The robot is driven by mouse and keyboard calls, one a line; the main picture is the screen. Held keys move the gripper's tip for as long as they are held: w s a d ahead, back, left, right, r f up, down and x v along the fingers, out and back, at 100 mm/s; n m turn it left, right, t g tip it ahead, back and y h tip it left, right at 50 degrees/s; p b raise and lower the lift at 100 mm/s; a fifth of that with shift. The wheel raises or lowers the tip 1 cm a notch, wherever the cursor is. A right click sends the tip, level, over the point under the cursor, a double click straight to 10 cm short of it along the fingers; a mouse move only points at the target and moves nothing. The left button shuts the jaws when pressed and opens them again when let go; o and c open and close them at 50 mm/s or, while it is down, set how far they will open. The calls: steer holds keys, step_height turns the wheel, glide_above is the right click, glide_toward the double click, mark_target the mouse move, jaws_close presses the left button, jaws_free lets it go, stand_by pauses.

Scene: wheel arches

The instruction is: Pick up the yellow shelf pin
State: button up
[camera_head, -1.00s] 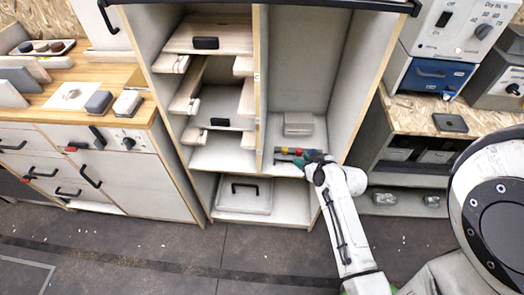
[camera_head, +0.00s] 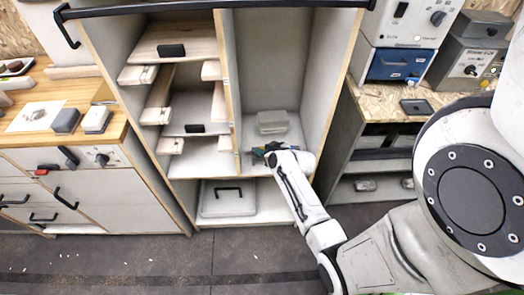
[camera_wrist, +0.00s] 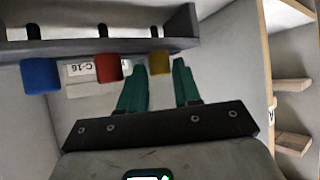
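The yellow shelf pin (camera_wrist: 159,62) sits at a dark rack (camera_wrist: 100,48) in the wrist view, the rightmost of three coloured pins. My gripper (camera_wrist: 160,76) is open, with one green finger to each side of the yellow pin. The left fingertip is close to the pin's left edge, and a gap shows on the right. I cannot tell whether either finger touches it. In the head view my gripper (camera_head: 268,153) is inside the cabinet's right compartment, and the yellow pin is hidden there.
A red pin (camera_wrist: 109,67) stands just left of my left finger, with a blue pin (camera_wrist: 40,75) farther left. A grey box (camera_head: 272,122) lies behind on the cabinet floor. The cabinet's upright divider (camera_head: 233,100) is close to the left of my gripper.

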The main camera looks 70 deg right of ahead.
steer(key=shift+w+d+f, duration=0.1)
steer(key=shift+c, duration=0.5)
jaws_close()
steer(key=shift+r, duration=0.5)
step_height(320, 180, up, 2)
steer(key=shift+r, duration=0.1)
steer(key=a+v, duration=0.1)
steer(key=v, duration=1.6)
steer(key=shift+w, duration=0.35)
